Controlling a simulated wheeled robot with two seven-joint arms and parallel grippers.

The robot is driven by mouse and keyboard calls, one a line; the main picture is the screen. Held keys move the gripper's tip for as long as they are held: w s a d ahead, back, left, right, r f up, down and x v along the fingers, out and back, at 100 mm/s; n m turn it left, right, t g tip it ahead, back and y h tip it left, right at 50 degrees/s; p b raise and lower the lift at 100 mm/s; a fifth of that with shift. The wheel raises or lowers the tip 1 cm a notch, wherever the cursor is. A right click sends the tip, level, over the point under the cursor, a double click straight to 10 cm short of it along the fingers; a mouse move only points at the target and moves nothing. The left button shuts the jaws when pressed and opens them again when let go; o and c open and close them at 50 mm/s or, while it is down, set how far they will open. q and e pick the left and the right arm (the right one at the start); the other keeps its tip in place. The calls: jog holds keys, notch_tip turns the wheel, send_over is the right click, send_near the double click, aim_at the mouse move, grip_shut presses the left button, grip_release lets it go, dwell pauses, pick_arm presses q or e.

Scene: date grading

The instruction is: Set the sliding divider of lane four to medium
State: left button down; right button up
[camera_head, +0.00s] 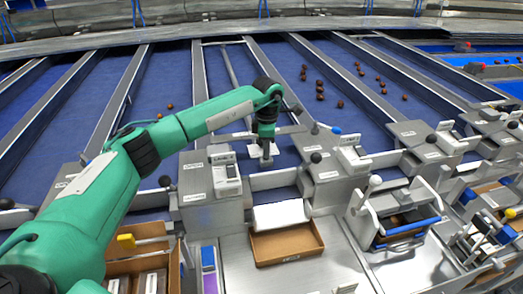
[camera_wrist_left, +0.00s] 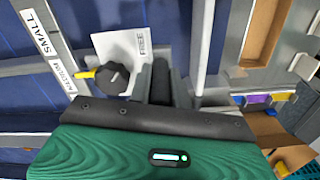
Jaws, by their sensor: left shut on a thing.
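My left gripper (camera_head: 266,160) is over the lane's front end in the head view. In the left wrist view its grey fingers (camera_wrist_left: 163,84) are shut on a dark upright piece, seemingly the divider's handle (camera_wrist_left: 161,75), partly hidden by the gripper body. The divider's bar (camera_head: 230,70) runs back along the blue lane. A white plate (camera_wrist_left: 120,45) reading FREE sits beside the fingers with a black knob (camera_wrist_left: 116,77). A yellow pointer (camera_wrist_left: 84,74) lies beside the MEDIUM mark on the size scale (camera_wrist_left: 60,72); SMALL is above it. My right gripper is out of view.
Metal blocks with white labelled switches (camera_head: 222,165) and black ball knobs stand beside the lane end. A cardboard box (camera_head: 287,244) lies in front below a white flap (camera_head: 279,215). Brown dates (camera_head: 320,90) lie on the lane to the right.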

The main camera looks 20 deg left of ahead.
pick_arm(q)
jog(key=c, duration=1.3)
grip_release()
jog(key=shift+a, duration=0.1)
jog(key=shift+r, duration=0.1)
jog(key=shift+r, duration=0.35)
notch_tip(320, 180, up, 12)
jog(key=b, duration=0.3)
jog(key=shift+f+b, duration=0.25)
jog(key=shift+b, duration=0.15)
jog(key=shift+r, duration=0.7)
